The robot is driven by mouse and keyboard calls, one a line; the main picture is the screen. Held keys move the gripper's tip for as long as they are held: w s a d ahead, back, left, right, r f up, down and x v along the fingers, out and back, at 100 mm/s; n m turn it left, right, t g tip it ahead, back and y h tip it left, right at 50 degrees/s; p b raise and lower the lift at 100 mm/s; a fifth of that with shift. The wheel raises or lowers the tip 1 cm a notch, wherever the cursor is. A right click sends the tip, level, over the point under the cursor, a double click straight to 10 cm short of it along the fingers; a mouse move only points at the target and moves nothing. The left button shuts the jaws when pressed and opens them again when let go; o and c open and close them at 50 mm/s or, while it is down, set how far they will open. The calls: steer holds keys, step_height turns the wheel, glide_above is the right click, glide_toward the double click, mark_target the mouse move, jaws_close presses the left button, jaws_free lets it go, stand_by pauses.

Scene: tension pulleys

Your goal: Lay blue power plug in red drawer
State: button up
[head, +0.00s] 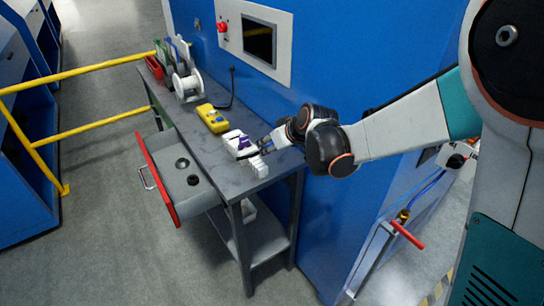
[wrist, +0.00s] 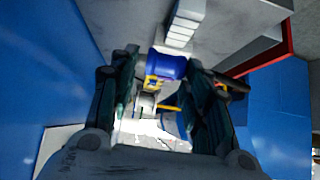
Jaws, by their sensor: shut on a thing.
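The blue power plug (head: 243,142) is at my gripper's tips, beside white blocky pieces over the grey workbench. In the wrist view the blue plug (wrist: 170,66) sits between the two dark fingers. My gripper (head: 256,147) is shut on it; the fingers also show in the wrist view (wrist: 162,75). Whether the plug touches the bench is unclear. The red drawer (head: 157,180) is pulled open on the bench's left side, below the top. It holds two dark round pieces (head: 193,180). Its red edge seems to show in the wrist view (wrist: 270,55).
A yellow device (head: 212,118) with a dark cable lies on the bench (head: 190,132) behind the plug. A white spool (head: 187,84) and a red bin (head: 154,67) stand at the far end. A blue cabinet wall is at the right; yellow rails (head: 80,76) stand left.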

steer(key=shift+f+b, duration=0.7)
steer(key=shift+f, duration=1.35)
steer(key=shift+f, duration=0.1)
steer(key=shift+f+b, duration=0.35)
steer(key=shift+b, duration=0.05)
steer(key=shift+f, duration=0.2)
steer(key=o, duration=1.1)
steer(key=shift+o, duration=0.2)
steer(key=shift+r, duration=0.1)
